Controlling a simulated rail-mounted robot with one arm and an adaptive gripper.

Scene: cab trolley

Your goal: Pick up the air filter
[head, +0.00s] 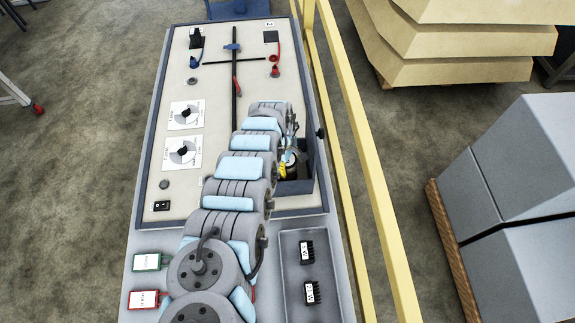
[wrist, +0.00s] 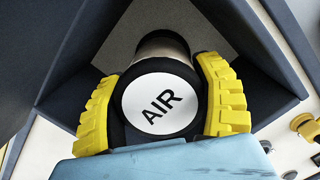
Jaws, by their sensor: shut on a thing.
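The air filter (wrist: 162,102) fills the middle of the wrist view. Its round face is dark-rimmed with a white label reading "AIR", and a pale body shows behind it. My gripper (wrist: 165,100) has a yellow ribbed finger on each side of the filter, shut on it. In the head view the filter (head: 291,157) shows small beside my arm, in the dark open-topped box at the panel's right side. My gripper (head: 286,168) is partly hidden there by my arm. I cannot tell whether the filter touches the box floor.
Dark box walls (wrist: 268,45) stand close around my gripper. The panel (head: 209,90) carries dials, a switch and coloured cables. A grey tray (head: 290,258) with two black labelled parts lies in front. A yellow rail (head: 357,150) runs along the right side.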

